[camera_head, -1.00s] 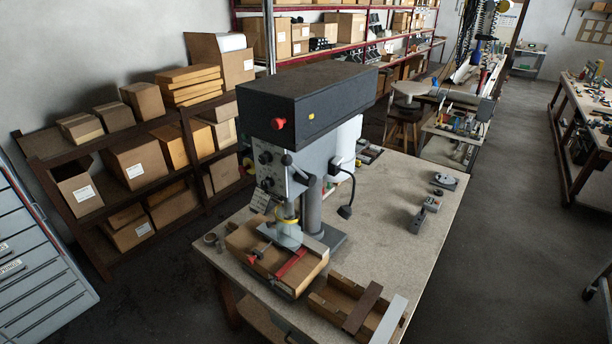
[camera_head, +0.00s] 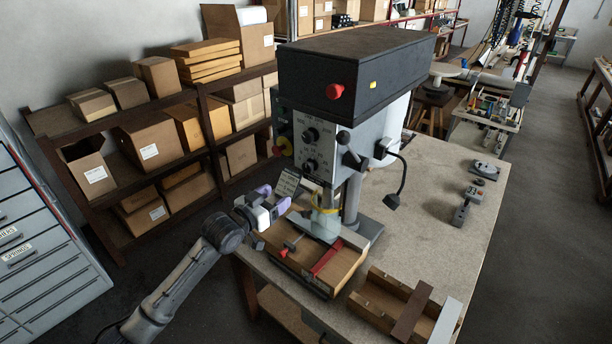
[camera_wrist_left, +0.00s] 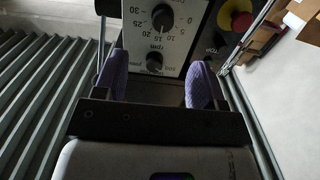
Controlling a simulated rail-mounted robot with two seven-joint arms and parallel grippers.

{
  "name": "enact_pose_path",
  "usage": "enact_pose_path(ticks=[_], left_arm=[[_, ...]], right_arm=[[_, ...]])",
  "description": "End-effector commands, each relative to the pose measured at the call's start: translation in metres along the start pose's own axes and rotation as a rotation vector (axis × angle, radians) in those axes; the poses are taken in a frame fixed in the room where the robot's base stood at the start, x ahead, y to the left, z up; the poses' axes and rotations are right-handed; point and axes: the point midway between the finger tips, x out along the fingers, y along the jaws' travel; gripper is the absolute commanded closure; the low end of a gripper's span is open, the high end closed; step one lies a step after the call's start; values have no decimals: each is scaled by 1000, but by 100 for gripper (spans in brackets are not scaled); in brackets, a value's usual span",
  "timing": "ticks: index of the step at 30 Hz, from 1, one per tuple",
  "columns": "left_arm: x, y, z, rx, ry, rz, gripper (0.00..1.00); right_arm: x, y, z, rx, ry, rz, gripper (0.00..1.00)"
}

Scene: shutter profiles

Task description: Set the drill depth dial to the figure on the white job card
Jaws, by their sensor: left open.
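The grey drill press panel carries two black dials. The lower one in the head view (camera_head: 311,166) has a 0 to 30 scale and shows at the top of the left wrist view (camera_wrist_left: 162,18); I cannot tell its setting. The dial marked rpm (camera_head: 311,135) is above it, and below it in the wrist view (camera_wrist_left: 154,62). My left gripper (camera_head: 275,199), with purple fingertips, is open and empty, in front of the panel and apart from the dials. My right gripper is out of view.
A red and yellow stop button (camera_wrist_left: 241,20) sits beside the dials. A black lamp (camera_head: 391,201) hangs right of the drill. A wooden box with a red clamp bar (camera_head: 326,258) lies under the chuck.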

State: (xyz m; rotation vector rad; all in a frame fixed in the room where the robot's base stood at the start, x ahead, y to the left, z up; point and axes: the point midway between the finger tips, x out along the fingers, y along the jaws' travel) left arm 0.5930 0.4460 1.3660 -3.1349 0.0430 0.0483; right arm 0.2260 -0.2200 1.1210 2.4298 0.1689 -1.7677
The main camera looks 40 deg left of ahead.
Motion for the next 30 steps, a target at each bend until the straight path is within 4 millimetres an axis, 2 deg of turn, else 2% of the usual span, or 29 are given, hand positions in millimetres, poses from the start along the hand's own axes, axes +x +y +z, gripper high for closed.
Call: enact_pose_path(ticks=[3, 6, 18, 24, 30], left_arm=[[12, -8, -12, -8, 32, -5, 36], [26, -9, -15, -10, 36, -6, 36], [97, -8, -16, -9, 32, -5, 36], [121, -8, -15, -7, 31, -5, 36], [135, -8, -15, -7, 31, -4, 36]], right_arm=[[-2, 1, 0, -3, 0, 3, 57], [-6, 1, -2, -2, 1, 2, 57], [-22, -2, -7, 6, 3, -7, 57], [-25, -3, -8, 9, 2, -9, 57], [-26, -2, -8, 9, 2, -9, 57]])
